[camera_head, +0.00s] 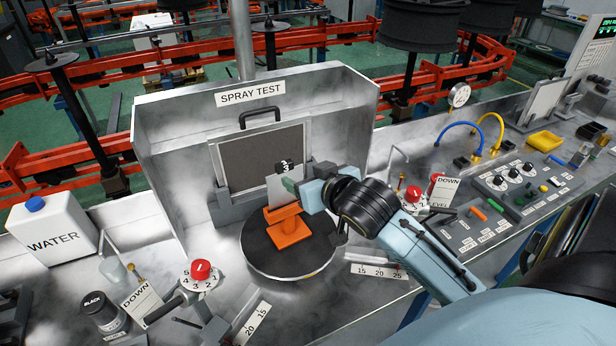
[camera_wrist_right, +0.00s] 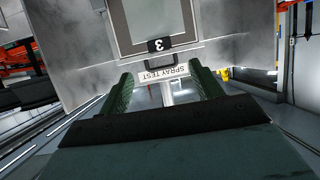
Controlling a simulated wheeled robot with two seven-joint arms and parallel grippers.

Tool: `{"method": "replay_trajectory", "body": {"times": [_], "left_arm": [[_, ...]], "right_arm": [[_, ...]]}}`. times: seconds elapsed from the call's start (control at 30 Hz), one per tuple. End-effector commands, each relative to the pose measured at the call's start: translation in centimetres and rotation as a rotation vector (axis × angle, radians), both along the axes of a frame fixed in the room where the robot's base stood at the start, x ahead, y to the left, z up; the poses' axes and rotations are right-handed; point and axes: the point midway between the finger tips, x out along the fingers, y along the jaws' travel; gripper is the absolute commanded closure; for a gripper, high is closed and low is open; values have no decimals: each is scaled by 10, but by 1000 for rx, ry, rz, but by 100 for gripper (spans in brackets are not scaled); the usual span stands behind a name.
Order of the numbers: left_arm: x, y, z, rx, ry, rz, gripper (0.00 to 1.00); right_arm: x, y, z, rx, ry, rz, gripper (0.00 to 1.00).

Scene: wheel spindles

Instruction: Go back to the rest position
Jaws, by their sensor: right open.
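My right gripper (camera_head: 287,186) reaches in from the right, over the turntable (camera_head: 262,258) in the spray booth. In the right wrist view its two green fingers (camera_wrist_right: 162,88) are spread apart with nothing between them. An orange stand (camera_head: 287,228) rests on the turntable below the gripper. A small light-grey plate with a black tag (camera_head: 284,166) shows just behind the fingertips; I cannot tell whether they touch it. A black tag marked 3 (camera_wrist_right: 158,44) appears upside down in the right wrist view. My left gripper is not in view.
The spray booth (camera_head: 160,135) has a SPRAY TEST sign (camera_head: 250,93) and a framed dark panel (camera_head: 262,155) behind the gripper. A WATER container (camera_head: 52,232) and red-topped dial (camera_head: 200,272) stand left.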

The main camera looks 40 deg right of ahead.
Motion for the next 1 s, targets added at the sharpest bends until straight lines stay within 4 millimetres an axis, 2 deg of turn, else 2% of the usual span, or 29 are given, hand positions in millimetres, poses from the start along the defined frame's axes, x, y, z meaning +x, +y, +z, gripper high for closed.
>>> {"method": "replay_trajectory", "body": {"times": [0.47,0.57,0.67,0.8,1.0], "left_arm": [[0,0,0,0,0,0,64],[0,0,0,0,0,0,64],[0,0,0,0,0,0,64],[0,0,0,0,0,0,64],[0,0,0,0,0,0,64]], "right_arm": [[0,0,-1,0,3,0,35],[-8,5,-13,-1,46,4,35],[-33,19,-44,-12,164,19,35],[-89,47,-95,-32,406,71,35],[-166,83,-138,-46,688,173,35]]}}
